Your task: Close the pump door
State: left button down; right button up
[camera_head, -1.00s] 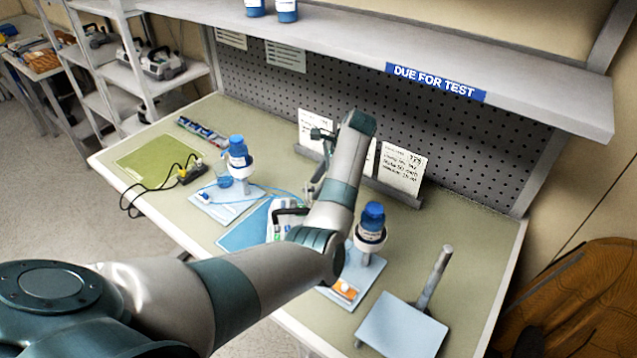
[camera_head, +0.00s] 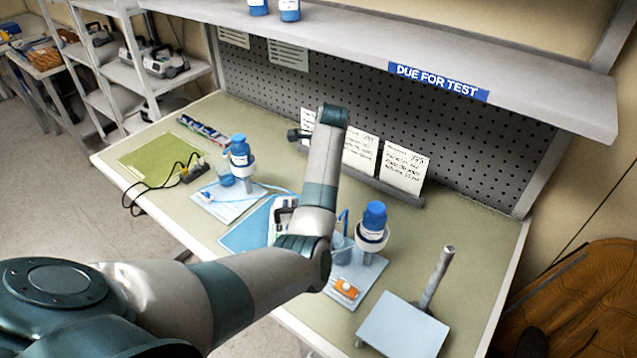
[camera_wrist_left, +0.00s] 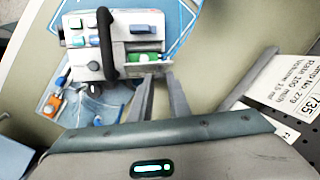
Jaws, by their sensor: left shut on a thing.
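The white pump (camera_wrist_left: 90,48) has pale blue and green buttons and a black handle (camera_wrist_left: 106,42). It fills the top of the left wrist view, and in the head view part of it (camera_head: 281,222) shows beside my forearm. My left gripper (camera_wrist_left: 160,78) has its fingers close together at the pump's near edge, shut on what looks like the pump door (camera_wrist_left: 148,68), by a green part. The fingertip contact is hard to make out. In the head view my arm hides the left gripper. My right gripper is in neither view.
The pump is by a blue mat (camera_head: 245,235). A stand with a blue-capped bottle (camera_head: 374,216) is close on the right, with an orange item (camera_head: 347,289) on its base. Another bottle stand (camera_head: 239,152) is on the left. Cards (camera_head: 403,168) line the back.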

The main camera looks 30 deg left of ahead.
aim_at(290, 203)
pick_arm(q)
jog(key=a+t+h, duration=0.1)
jog(key=s+a+h, duration=0.1)
jog(key=s+t+h, duration=0.1)
jog(key=shift+a+f+n+t+h, duration=0.3)
jog(key=shift+a, duration=0.1)
jog(key=shift+s+a+f+t+h, duration=0.55)
jog(key=shift+a+t+h, duration=0.2)
jog(key=shift+h, duration=0.35)
jog(key=shift+s+a+f+n+t+h+b, duration=0.15)
jog(key=shift+s+a+f+t+h+b, duration=0.1)
jog(key=shift+f+t+h+b, duration=0.25)
jog(key=shift+s+a+f+n+t+h+b, duration=0.2)
jog(key=shift+f+t+h+b, duration=0.15)
jog(key=shift+h+b, duration=0.2)
jog(key=shift+s+a+f+t+h+b, duration=0.25)
jog(key=shift+f+t+h+b, duration=0.35)
jog(key=shift+h+b, duration=0.5)
jog(key=shift+t+b, duration=0.3)
jog(key=shift+b, duration=0.1)
jog(key=c, duration=1.7)
grip_release()
jog(key=shift+o, duration=0.2)
